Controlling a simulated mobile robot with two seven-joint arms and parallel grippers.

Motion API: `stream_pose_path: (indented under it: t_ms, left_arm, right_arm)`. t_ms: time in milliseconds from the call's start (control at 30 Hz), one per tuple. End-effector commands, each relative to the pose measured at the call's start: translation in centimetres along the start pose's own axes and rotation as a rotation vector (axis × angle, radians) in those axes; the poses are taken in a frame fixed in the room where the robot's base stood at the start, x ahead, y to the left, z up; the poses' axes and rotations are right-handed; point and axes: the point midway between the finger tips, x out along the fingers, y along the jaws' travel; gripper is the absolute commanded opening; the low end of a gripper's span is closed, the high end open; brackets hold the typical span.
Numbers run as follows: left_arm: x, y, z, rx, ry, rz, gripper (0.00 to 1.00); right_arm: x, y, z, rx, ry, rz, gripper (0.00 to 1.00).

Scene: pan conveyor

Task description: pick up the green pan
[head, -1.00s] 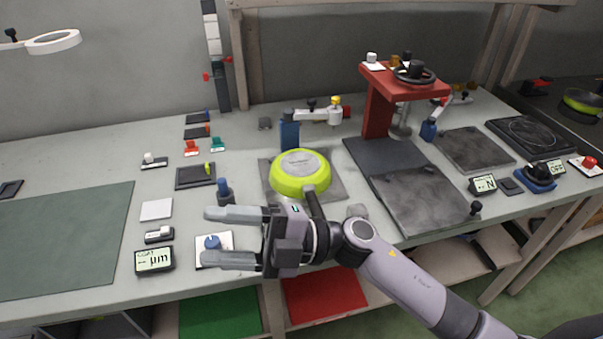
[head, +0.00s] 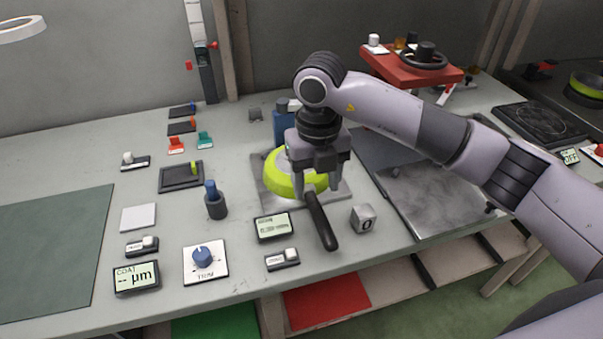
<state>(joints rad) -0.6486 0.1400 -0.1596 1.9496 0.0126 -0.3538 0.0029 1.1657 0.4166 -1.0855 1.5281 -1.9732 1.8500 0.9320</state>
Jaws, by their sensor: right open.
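The green pan (head: 275,181) lies upside down on a grey plate (head: 342,197) on the workbench, its black handle (head: 321,223) pointing toward the front edge. My right gripper (head: 320,190) is above the pan's near rim, pointing down. Its jaws are open, one finger on each side of the handle's root. I cannot tell if the fingers touch the pan. The gripper and wrist hide much of the pan's top. My left gripper is out of view.
A small metal block (head: 363,218) stands right of the handle. Small displays (head: 272,227) and a trim knob (head: 204,256) lie to the left and front. A blue post (head: 283,128) stands behind the pan.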

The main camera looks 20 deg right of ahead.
Motion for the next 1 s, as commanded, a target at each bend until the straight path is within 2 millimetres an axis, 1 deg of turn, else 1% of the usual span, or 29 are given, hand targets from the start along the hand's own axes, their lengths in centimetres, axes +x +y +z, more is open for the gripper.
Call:
stream_pose_path:
  t_ms: [167, 300, 400, 500, 667, 700, 767, 800, 867, 1000]
  left_arm:
    - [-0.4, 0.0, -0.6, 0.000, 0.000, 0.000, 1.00]
    - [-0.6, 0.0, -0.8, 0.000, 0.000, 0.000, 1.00]
    - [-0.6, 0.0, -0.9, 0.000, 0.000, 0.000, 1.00]
    - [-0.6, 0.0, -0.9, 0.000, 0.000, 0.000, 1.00]
    - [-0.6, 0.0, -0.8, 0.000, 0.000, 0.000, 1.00]
    - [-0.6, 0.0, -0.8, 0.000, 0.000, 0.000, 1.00]
    - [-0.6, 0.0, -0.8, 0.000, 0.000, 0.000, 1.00]
    - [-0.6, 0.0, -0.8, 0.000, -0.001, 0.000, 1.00]
    - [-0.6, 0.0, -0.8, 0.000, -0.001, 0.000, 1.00]
    - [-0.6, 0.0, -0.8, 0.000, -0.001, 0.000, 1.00]
  right_arm:
    - [2.2, -0.1, -0.3, 0.000, 0.005, 0.002, 0.58]
    - [4.4, -0.2, -0.4, -0.001, 0.006, 0.004, 0.58]
    - [5.3, -0.1, -0.3, -0.001, 0.003, 0.004, 0.58]
    - [5.7, -0.1, -0.3, -0.002, 0.002, 0.005, 0.58]
    - [5.7, -0.1, -0.3, -0.003, 0.001, 0.005, 0.58]
    - [5.7, -0.1, -0.3, -0.003, 0.001, 0.005, 0.51]
    - [5.7, -0.1, -0.3, -0.003, 0.001, 0.006, 0.32]
    - [5.7, -0.1, -0.3, -0.003, 0.001, 0.006, 0.19]
    - [5.7, -0.1, -0.3, -0.003, 0.001, 0.006, 0.00]
    - [5.5, -0.1, -0.2, -0.003, -0.002, 0.007, 0.00]
